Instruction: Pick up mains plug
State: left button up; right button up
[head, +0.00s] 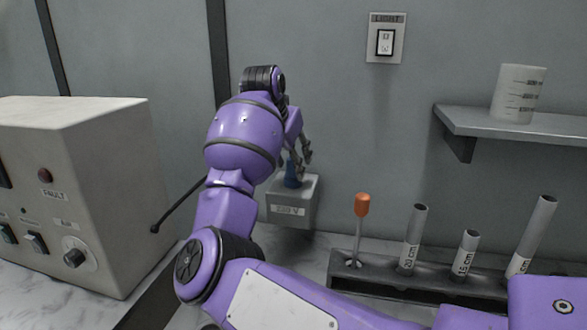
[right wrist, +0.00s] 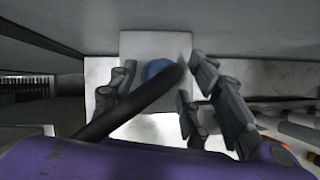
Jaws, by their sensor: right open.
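The mains plug is blue and stands on top of a grey box (head: 300,203) against the wall. In the head view the plug (head: 292,176) shows only partly behind my right arm. In the right wrist view its round blue top (right wrist: 155,68) is partly covered by a thick black cable (right wrist: 125,108). My right gripper (head: 302,152) is at the plug, above the box. In the right wrist view its fingers (right wrist: 160,80) are apart, one on each side of the plug. I cannot tell whether they touch it. My left gripper is not in view.
A beige control cabinet (head: 75,190) stands at the left. A rack (head: 430,280) with several grey tubes and an orange-handled tool (head: 362,205) stands right of the box. A wall shelf (head: 520,124) holds a beaker (head: 518,93). A light switch (head: 386,40) is above.

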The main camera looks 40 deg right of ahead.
jog(key=shift+w+d+f, duration=0.1)
jog(key=shift+d+f, duration=0.05)
jog(key=shift+f, duration=0.15)
grip_shut()
jog(key=shift+r, duration=0.15)
